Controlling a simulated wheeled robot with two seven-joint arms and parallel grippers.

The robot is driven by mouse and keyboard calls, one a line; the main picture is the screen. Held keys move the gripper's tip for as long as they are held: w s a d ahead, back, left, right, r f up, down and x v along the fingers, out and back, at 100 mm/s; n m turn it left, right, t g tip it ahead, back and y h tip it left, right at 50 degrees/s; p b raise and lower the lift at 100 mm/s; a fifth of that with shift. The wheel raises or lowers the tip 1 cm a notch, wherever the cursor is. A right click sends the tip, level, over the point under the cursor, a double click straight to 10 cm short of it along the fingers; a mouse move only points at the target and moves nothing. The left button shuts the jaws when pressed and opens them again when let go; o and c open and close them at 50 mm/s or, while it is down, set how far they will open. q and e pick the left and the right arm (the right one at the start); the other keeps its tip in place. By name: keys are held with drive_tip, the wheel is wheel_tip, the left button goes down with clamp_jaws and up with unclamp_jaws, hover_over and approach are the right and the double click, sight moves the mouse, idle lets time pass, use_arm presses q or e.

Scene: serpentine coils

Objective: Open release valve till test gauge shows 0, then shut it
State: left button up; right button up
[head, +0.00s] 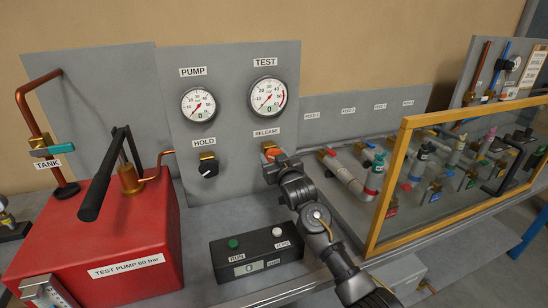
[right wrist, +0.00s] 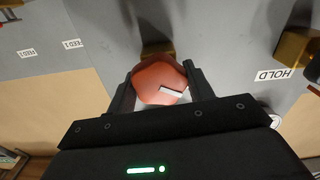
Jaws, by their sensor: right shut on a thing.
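The release valve has a red-orange knob (head: 269,152) under the RELEASE label on the grey panel. My right gripper (head: 274,160) is shut on this knob and partly hides it in the head view. In the right wrist view the knob (right wrist: 158,84) sits between both fingers, its white pointer mark slightly tilted. The test gauge (head: 267,96) is above the valve; its small readout appears to show 0. The needle is too small to read surely. My left gripper is not in view.
The pump gauge (head: 198,104) and black hold knob (head: 208,170) are left of the release valve. A red test pump (head: 100,240) with a black lever stands at left. A black control box (head: 256,256) sits below. A wood-framed clear guard (head: 393,185) stands close right of my arm.

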drive_tip(key=shift+m+p, duration=0.45)
drive_tip(key=shift+m, duration=0.95)
drive_tip(key=o, duration=1)
drive_tip(key=b+v, duration=0.2)
drive_tip(key=v, duration=0.8)
drive_tip(key=shift+s+d, duration=0.15)
drive_tip(key=shift+s, duration=0.25)
